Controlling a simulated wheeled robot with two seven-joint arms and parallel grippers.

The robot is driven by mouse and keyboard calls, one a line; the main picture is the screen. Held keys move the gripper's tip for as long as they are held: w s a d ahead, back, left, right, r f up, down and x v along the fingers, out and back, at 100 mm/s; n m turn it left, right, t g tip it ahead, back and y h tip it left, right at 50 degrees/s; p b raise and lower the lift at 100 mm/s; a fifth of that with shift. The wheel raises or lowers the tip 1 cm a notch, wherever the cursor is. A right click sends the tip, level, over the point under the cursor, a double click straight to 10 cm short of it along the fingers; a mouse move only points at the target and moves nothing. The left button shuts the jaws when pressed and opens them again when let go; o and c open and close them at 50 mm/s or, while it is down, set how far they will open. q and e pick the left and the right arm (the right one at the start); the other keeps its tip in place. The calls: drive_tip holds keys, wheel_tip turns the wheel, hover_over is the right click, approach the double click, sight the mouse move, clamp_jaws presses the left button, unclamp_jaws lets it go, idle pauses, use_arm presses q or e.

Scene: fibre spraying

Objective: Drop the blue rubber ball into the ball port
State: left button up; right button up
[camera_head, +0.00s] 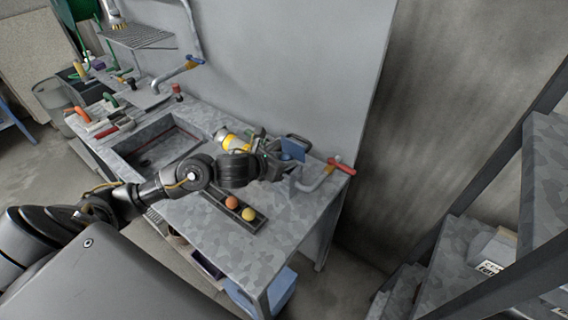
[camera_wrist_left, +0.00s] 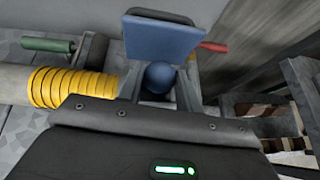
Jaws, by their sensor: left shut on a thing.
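In the left wrist view my left gripper (camera_wrist_left: 159,88) is shut on the blue rubber ball (camera_wrist_left: 159,74), which sits between its fingers. In the head view the gripper (camera_head: 280,168) is over the right end of the bench, and the ball is hidden there. A blue square plate (camera_wrist_left: 160,38) stands just beyond the ball in the wrist view; it also shows beside the gripper in the head view (camera_head: 292,149). The plate appears to belong to the ball port, but the opening is not clear to see. My right gripper is not in view.
A dark tray (camera_head: 262,224) holds an orange ball (camera_head: 232,202) and a yellow ball (camera_head: 249,214). A cylinder with yellow coils (camera_wrist_left: 62,87) lies left of the gripper. A pipe with a red handle (camera_head: 341,166) stands at the right edge. A sink (camera_head: 158,142) is further left.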

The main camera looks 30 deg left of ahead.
use_arm(q)
drive_tip(key=shift+w+a, duration=0.1)
drive_tip(key=shift+w, duration=0.15)
drive_tip(key=o, duration=1)
drive_tip(key=shift+o, duration=0.2)
drive_tip(key=b+v, duration=0.1)
drive_tip(key=v, duration=1)
drive_tip(key=shift+f, duration=0.15)
